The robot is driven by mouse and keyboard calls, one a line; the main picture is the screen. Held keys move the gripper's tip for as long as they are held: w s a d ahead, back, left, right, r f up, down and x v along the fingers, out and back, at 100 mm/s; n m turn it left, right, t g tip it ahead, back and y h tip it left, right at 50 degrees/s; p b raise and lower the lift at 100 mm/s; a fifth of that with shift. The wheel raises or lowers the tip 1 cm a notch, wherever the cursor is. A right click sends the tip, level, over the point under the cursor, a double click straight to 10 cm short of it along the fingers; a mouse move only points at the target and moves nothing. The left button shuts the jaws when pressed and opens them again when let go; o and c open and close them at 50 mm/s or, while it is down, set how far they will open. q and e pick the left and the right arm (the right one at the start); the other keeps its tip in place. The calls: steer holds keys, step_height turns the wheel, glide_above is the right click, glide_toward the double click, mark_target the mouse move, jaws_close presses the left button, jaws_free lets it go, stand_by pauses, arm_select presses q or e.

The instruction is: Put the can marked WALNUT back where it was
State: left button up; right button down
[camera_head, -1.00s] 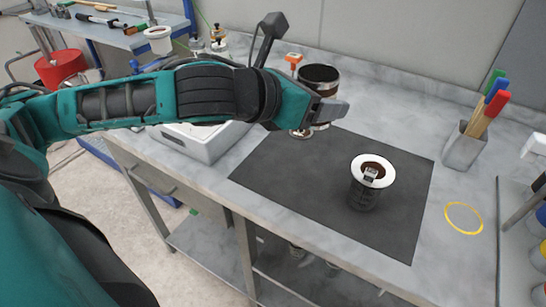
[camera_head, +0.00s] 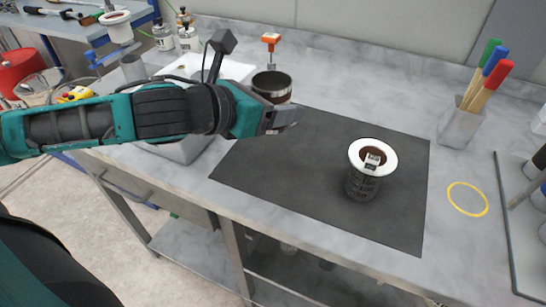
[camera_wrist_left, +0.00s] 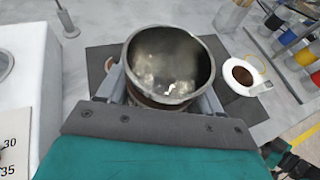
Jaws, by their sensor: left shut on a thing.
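My left gripper (camera_head: 282,117) is shut on an open-topped metal can (camera_head: 272,88) with a brown outside, held upright near the back left part of the dark mat (camera_head: 300,185). In the left wrist view the can (camera_wrist_left: 168,68) sits between the two fingers, and its shiny inside looks empty. No lettering on it can be read, so I cannot tell if it is the one marked WALNUT. My gripper and wrist hide its lower part in the head view. A yellow ring (camera_head: 467,198) is marked on the bench to the right of the mat. My right gripper is not in view.
A dark can with a wide white rim (camera_head: 372,160) stands on the mat's right part. A brush holder (camera_head: 460,127) with several coloured handles stands behind the ring. A rack (camera_head: 520,200) is at the right edge. A white tray (camera_head: 235,70) lies behind my left arm.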

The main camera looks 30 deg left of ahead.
mark_target(274, 163)
arm_select(q)
step_height(274, 163, down, 10)
steer(key=b, duration=0.2)
steer(key=shift+f+b, duration=0.1)
steer(key=shift+b, duration=0.3)
steer(key=shift+f, duration=0.3)
steer(key=shift+r, duration=0.1)
steer(key=o, duration=1.1)
steer(key=shift+o, duration=0.3)
